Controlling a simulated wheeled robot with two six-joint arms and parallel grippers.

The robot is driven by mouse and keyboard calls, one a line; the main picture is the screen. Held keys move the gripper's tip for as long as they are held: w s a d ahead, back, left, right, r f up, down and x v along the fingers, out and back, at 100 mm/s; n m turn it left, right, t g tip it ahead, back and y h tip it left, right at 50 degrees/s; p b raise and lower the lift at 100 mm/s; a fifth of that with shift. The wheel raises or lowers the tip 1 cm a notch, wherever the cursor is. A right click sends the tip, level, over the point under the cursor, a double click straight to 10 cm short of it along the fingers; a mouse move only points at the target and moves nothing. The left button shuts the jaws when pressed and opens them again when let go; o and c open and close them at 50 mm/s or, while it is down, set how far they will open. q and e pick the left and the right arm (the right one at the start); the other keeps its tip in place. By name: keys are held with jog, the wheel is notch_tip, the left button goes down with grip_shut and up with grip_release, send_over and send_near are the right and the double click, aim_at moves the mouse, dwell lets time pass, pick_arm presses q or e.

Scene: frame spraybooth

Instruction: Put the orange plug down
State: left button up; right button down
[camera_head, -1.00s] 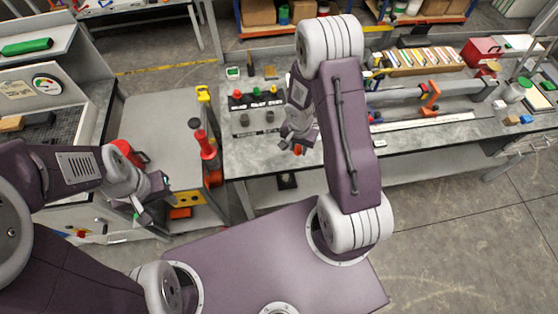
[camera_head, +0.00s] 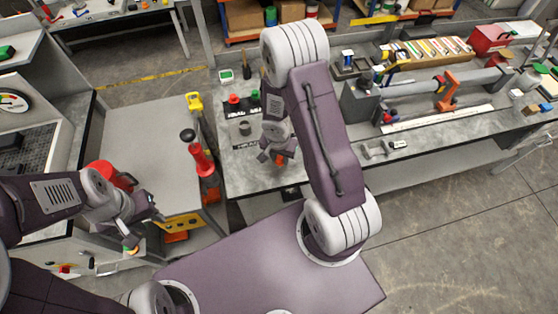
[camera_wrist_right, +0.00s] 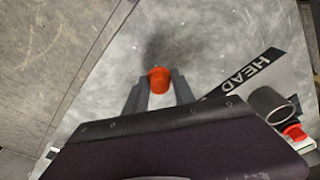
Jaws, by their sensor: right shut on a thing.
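The orange plug (camera_wrist_right: 158,80) is between the two fingers of my right gripper (camera_wrist_right: 158,94) in the right wrist view. My right gripper (camera_head: 278,158) is shut on it over the front part of the grey workbench (camera_head: 245,170). Grey bench top shows around the plug, with a dark shadow beyond it. I cannot tell whether the plug touches the bench.
A strip lettered HEAD (camera_wrist_right: 245,75) lies right of the plug, near a dark cylindrical socket (camera_wrist_right: 270,103) and a red part (camera_wrist_right: 294,132). A red-handled tool (camera_head: 202,160) stands left of the bench. An orange clamp (camera_head: 446,90) is at the right.

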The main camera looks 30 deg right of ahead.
jog(key=shift+w+a+f, duration=0.15)
jog(key=shift+w+f, duration=0.1)
jog(key=shift+w, duration=0.3)
jog(key=shift+s+f, duration=0.15)
jog(key=shift+s, duration=0.15)
jog(key=c, duration=1.1)
grip_release()
pick_arm(q)
jog(key=shift+w+f, duration=0.45)
pick_arm(e)
jog(key=shift+o, duration=0.3)
jog(key=shift+w, duration=0.1)
pick_arm(q)
jog(key=shift+a, duration=0.1)
